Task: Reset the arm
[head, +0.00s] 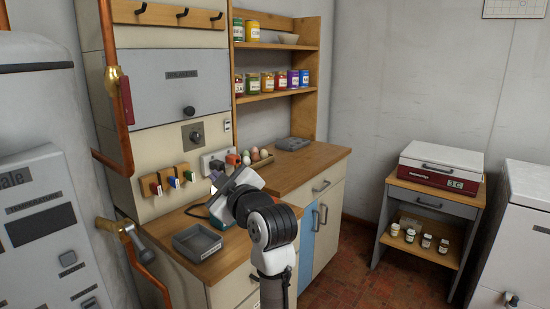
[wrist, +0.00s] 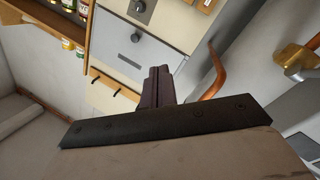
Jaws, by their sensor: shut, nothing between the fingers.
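My arm reaches up from the bottom of the head view, with its wrist over the wooden counter (head: 225,262). My gripper (head: 222,187) is in front of the panel, near the egg rack, and is partly hidden by my own wrist. In the wrist view my gripper (wrist: 154,75) shows as dark fingers close together, shut and empty. Behind the fingers in that view is the grey cabinet door (wrist: 136,45), tilted in the picture.
A grey tray (head: 197,243) lies on the counter below my gripper. An egg rack (head: 257,160) and shelves of jars (head: 272,83) stand behind. A copper pipe (head: 113,85) with a valve runs at the left. A side table (head: 430,200) is at the right, with open floor before it.

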